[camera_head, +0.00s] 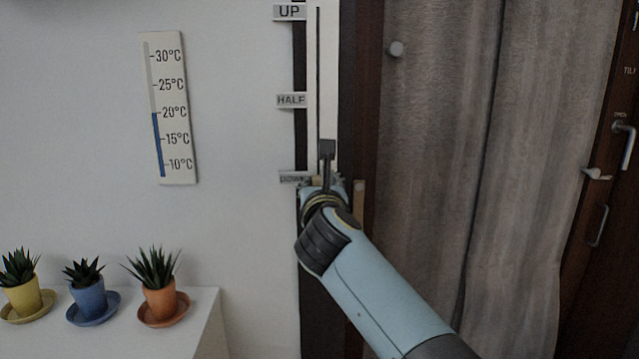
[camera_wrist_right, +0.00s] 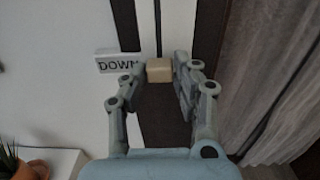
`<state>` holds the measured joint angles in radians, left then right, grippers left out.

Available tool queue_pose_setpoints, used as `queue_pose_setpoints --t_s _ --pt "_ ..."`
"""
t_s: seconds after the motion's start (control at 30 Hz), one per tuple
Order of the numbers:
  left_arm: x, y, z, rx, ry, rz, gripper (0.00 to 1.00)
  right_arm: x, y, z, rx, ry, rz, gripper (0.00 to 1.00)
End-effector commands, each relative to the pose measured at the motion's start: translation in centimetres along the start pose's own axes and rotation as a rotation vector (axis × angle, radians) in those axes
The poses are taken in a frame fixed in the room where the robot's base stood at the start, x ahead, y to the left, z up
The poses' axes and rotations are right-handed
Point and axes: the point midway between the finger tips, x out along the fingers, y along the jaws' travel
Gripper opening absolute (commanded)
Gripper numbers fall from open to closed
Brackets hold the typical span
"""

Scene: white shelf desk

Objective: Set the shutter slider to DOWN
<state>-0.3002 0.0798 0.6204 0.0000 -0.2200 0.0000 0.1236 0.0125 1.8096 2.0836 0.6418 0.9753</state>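The shutter slider's pale track (camera_head: 325,60) runs down the wall beside a dark strip, with UP (camera_head: 289,12), HALF (camera_head: 291,100) and DOWN (camera_head: 293,177) labels on its left. The slider's beige knob (camera_wrist_right: 159,70) is level with the DOWN label (camera_wrist_right: 117,64) in the right wrist view. My right gripper (camera_wrist_right: 160,66) has one finger on each side of the knob, very close to it. I cannot tell whether both fingers touch it. In the head view my right arm hides most of the gripper (camera_head: 322,183) and the track's lower end. My left gripper is not in view.
A grey curtain (camera_head: 430,150) hangs right of the slider, with a dark door frame and handle (camera_head: 624,135) beyond. A thermometer (camera_head: 170,108) is on the wall at left. Three potted plants stand on a white shelf (camera_head: 205,325) at lower left.

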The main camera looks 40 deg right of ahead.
Motion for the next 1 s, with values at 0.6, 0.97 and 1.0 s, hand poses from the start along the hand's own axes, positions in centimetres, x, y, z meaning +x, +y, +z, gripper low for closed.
queue_pose_setpoints --t_s 0.6,0.97,1.0 --pt "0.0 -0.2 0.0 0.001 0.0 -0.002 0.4 -2.4 0.0 -0.2 0.001 0.003 0.001 0.5" --pt "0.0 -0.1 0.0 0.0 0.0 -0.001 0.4 -7.4 0.0 -0.2 0.0 0.002 0.001 0.5" --pt "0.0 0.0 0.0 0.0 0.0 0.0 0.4 -7.5 0.0 -0.1 -0.001 0.001 0.0 0.5"
